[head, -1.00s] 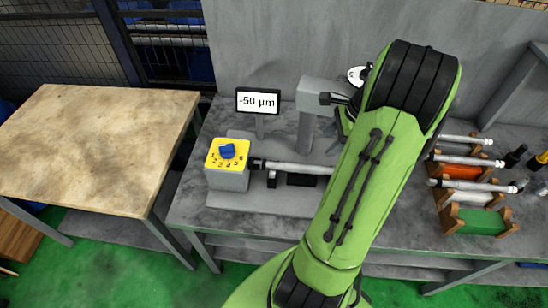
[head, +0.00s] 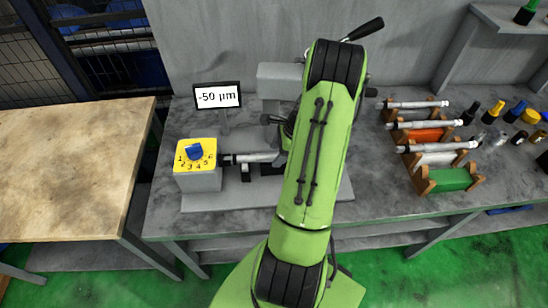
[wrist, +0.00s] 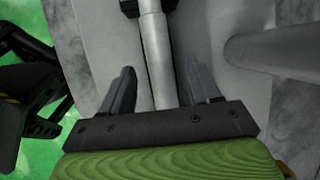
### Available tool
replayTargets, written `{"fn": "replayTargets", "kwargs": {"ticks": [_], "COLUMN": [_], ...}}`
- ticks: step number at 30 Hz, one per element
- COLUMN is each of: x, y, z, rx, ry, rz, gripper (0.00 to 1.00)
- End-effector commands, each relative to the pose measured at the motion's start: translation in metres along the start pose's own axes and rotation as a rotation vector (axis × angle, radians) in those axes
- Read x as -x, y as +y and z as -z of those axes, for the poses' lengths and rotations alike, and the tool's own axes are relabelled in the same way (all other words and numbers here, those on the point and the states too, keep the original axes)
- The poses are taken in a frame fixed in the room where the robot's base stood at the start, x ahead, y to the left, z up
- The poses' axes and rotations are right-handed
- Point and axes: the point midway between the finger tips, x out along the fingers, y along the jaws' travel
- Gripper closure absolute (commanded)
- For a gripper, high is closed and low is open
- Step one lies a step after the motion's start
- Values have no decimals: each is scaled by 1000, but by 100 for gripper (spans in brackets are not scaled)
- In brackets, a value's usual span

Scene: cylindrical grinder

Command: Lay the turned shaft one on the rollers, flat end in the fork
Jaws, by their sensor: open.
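A grey metal shaft (head: 256,157) lies level at the grinder. Its left end meets a dark holder beside the yellow dial block (head: 196,156); whether its flat sits in the fork is too small to tell. My arm hides its right part. In the wrist view the shaft (wrist: 157,52) runs between the two fingers of my gripper (wrist: 162,75), which is open with a gap on each side. A dark support crosses the shaft at the top of that view. My gripper is hidden behind my arm in the head view. The rollers are mostly hidden.
A display (head: 218,96) reads -50 µm. A rack (head: 424,182) on the right holds several similar shafts above coloured bins. Coloured bottles (head: 496,110) stand at the far right. A grey post (wrist: 262,49) is close to my gripper's right. A bare wooden table (head: 65,165) is at left.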

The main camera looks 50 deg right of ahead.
Motion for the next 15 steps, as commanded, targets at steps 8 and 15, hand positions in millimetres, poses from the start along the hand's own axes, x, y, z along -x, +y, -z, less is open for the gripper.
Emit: {"fn": "replayTargets", "kwargs": {"ticks": [8, 15], "x": [-13, -13], "y": [0, 0], "z": [0, 0], "rx": [1, 1], "ry": [0, 0], "rz": [2, 1], "gripper": [38, 69]}}
